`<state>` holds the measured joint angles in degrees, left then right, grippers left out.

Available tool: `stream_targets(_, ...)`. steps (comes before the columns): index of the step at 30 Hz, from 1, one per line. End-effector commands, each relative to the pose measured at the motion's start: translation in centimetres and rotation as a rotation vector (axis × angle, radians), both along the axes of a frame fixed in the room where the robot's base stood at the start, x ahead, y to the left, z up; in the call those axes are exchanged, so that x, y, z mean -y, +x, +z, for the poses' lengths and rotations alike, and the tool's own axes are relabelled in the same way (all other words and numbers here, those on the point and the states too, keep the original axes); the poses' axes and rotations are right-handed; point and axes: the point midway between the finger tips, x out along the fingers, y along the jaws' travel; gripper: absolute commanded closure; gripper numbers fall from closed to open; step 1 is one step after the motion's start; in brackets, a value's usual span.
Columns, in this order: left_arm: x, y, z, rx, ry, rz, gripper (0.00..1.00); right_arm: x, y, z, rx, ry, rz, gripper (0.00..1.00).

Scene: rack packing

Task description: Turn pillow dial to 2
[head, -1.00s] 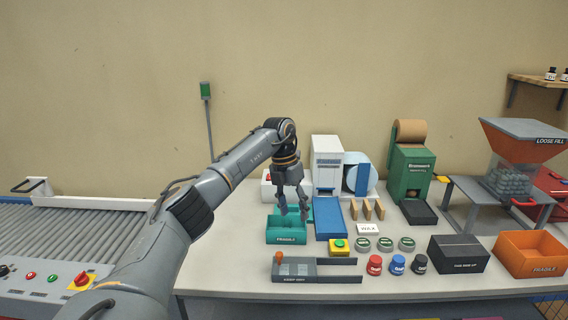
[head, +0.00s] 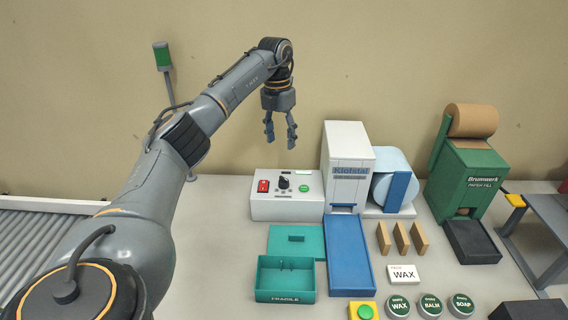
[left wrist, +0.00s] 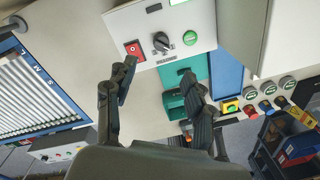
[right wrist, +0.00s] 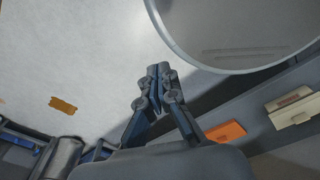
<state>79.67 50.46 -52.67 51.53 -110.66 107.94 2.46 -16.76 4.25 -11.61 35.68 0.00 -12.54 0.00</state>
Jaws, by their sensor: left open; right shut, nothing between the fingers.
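The dial is a black knob (head: 283,183) on top of a white control box (head: 287,208) beside the white pillow machine (head: 346,150). In the left wrist view the knob (left wrist: 161,41) sits between a red switch (left wrist: 134,51) and a green button (left wrist: 190,38). Its number marks are too small to read. My left gripper (head: 280,138) is open and empty, pointing down above the box and apart from the knob. In the left wrist view its fingers (left wrist: 157,75) spread below the knob. My right gripper (right wrist: 158,70) is shut and empty, away from the dial.
A teal box (head: 286,297) marked FRAGILE and a blue tray (head: 350,266) lie in front of the control box. A green paper-fill machine (head: 467,176) stands to the right. A pole with a green lamp (head: 162,56) rises behind my left arm. A conveyor (head: 40,248) is at the left.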

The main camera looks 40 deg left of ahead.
Motion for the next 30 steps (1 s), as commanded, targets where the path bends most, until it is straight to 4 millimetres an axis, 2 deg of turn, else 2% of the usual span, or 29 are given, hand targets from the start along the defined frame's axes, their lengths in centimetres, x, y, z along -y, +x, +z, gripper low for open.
stream_targets(5, 0.1, 0.0, -1.1, -0.004, 0.000, -0.001, 0.46, 0.3, -1.0, 0.3, -0.015, -0.004, 0.000, 1.00)
stream_targets(8, 0.2, -0.1, -2.7, -0.006, -0.001, -0.001, 0.46, 0.6, -1.4, 0.7, -0.022, -0.009, -0.002, 1.00)
stream_targets(14, 0.5, -0.1, -7.0, -0.007, -0.001, -0.001, 0.46, 1.3, -1.6, 1.9, -0.025, -0.018, -0.002, 1.00)
stream_targets(21, 0.9, 0.0, -11.4, -0.003, -0.001, 0.000, 0.46, 1.2, -0.8, 3.1, -0.011, -0.015, -0.001, 1.00)
stream_targets(24, 0.9, 0.0, -12.6, -0.002, -0.001, 0.000, 0.46, 0.9, -0.5, 3.3, -0.006, -0.011, -0.002, 1.00)
stream_targets(30, 1.0, 0.0, -13.8, 0.000, -0.001, -0.001, 0.46, 0.2, -0.5, 3.5, -0.006, -0.003, -0.002, 1.00)
